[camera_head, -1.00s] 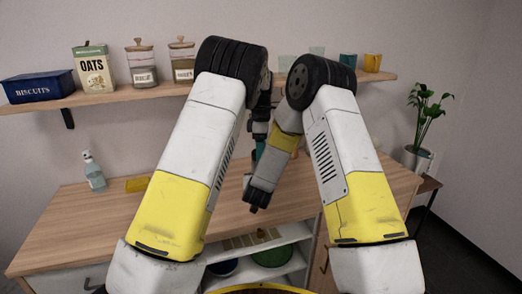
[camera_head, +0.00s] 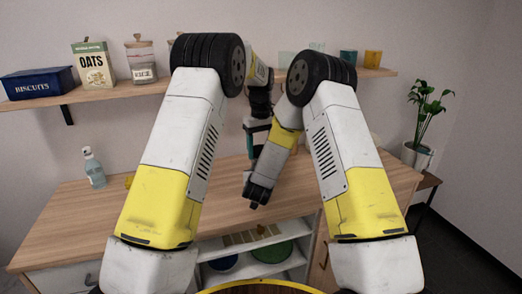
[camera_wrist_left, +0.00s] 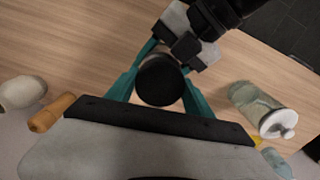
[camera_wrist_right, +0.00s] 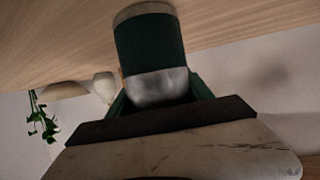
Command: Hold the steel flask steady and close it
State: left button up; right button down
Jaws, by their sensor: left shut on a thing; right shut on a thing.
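In the right wrist view the flask (camera_wrist_right: 148,45) has a dark green body and a bare steel band, and its base is on the wooden table. My right gripper (camera_wrist_right: 160,97) is shut around the steel part. In the left wrist view a round black lid (camera_wrist_left: 160,78) is seen from above between the teal fingers of my left gripper (camera_wrist_left: 160,92), which is shut on it. My right gripper's jaws show just beyond the lid. I cannot tell whether the lid touches the flask's mouth. In the head view my arms hide most of the flask.
A clear bottle (camera_head: 94,168) stands at the table's left. In the left wrist view a glass jar (camera_wrist_left: 258,108) with a white lid is at the right and a wooden piece (camera_wrist_left: 52,112) at the left. A shelf (camera_head: 110,90) runs along the wall. A plant (camera_head: 425,115) stands right.

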pick_arm(q)
jog(key=m, duration=0.7)
jog(key=shift+m, duration=0.4)
jog(key=m, duration=0.4)
jog(key=shift+m, duration=0.4)
jog(key=m, duration=0.3)
jog(key=shift+m, duration=0.4)
jog(key=o, duration=1.6)
jog(key=shift+o, duration=0.2)
notch_tip(320, 180, up, 12)
pick_arm(e)
jog(key=shift+c, duration=1.8)
grip_release()
